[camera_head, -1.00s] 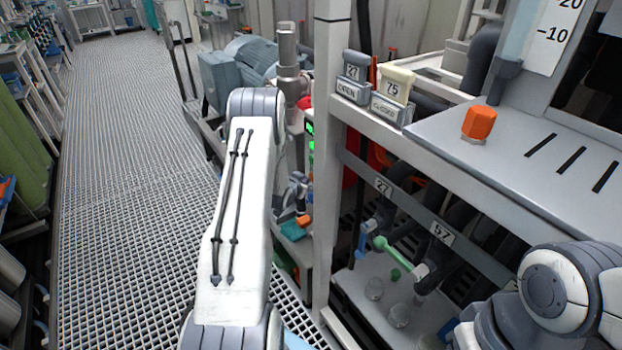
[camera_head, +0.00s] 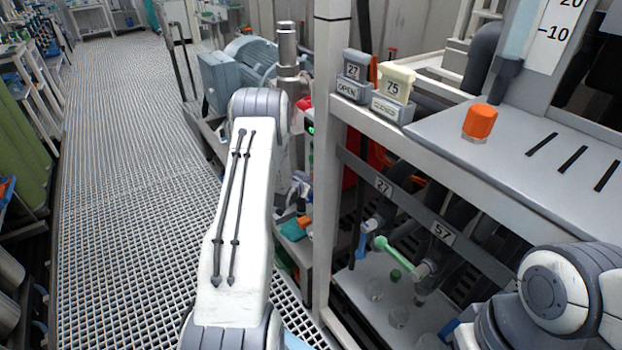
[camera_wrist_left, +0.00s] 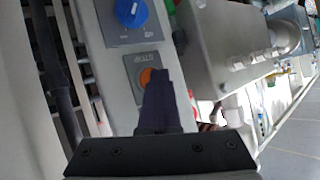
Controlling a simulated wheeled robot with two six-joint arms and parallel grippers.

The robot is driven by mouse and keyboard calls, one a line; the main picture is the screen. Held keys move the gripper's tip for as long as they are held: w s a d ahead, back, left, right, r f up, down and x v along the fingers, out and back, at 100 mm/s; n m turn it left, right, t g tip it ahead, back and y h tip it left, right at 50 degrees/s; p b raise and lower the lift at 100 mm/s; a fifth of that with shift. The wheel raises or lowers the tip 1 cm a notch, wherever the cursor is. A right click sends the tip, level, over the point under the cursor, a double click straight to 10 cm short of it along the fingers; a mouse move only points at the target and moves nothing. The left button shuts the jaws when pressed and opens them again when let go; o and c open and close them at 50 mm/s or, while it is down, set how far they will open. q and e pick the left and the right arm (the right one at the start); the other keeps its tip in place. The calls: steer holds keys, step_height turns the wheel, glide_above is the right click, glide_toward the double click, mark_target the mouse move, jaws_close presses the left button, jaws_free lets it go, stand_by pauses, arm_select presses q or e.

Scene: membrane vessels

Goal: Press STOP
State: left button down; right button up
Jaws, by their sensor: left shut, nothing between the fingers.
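The left wrist view shows a grey panel plate (camera_wrist_left: 122,72) with a label that seems to read STOP, upside down in the picture. An orange round button (camera_wrist_left: 146,76) sits on this plate, partly covered by my fingers. My left gripper (camera_wrist_left: 160,74) is shut and empty, its dark fingertips overlapping the button's edge in the picture. I cannot tell whether they touch it. In the head view my left arm hides the gripper and the button. My right arm shows at the lower right; its gripper is out of view.
A blue knob (camera_wrist_left: 131,12) is on the panel beside the button plate. In the head view a grey frame post (camera_head: 327,160) stands close right of my left arm. Signs (camera_head: 390,90), an orange cap (camera_head: 480,121) and a green-handled valve (camera_head: 398,254) are farther right. Grating floor (camera_head: 130,200) is clear at left.

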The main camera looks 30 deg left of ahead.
arm_select(q)
steer(key=shift+s+a, duration=0.35)
steer(key=shift+s, duration=0.4)
steer(key=shift+s, duration=0.1)
steer(key=shift+s+a+p, duration=0.1)
steer(key=shift+s+a, duration=0.2)
steer(key=shift+s, duration=0.45)
steer(key=shift+s+a+p, duration=0.1)
steer(key=shift+s+a, duration=0.25)
steer(key=shift+s, duration=0.4)
steer(key=shift+s+a+p, duration=0.1)
steer(key=shift+s+a, duration=0.2)
steer(key=shift+s, duration=0.45)
